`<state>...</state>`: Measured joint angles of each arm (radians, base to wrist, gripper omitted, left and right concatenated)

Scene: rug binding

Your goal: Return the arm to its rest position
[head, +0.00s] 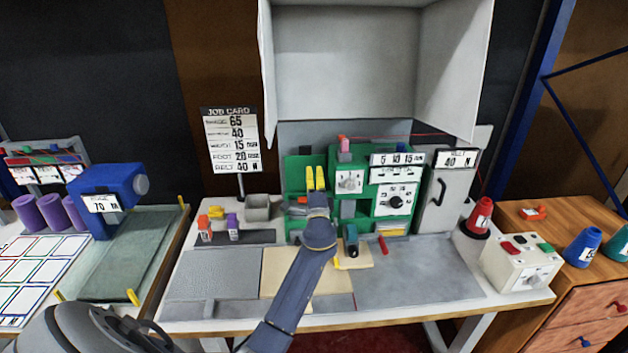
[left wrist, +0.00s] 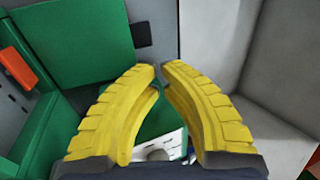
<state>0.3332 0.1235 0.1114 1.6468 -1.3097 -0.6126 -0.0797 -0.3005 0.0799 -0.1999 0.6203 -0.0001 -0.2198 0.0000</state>
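My left gripper (head: 315,178) has yellow fingers and is raised in front of the green machine (head: 294,174), near its upper left part. In the left wrist view the fingertips (left wrist: 160,70) meet or nearly meet, and nothing shows held between them. The dark blue-grey arm (head: 289,290) reaches up from the bottom of the head view, across the work table. My right gripper is not in view.
The grey work table (head: 420,283) has open room at front right. A job card (head: 231,140) stands behind it. Orange and purple spools (head: 233,227) stand left of the arm. A red cone (head: 481,213) and a control box (head: 520,265) are at right.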

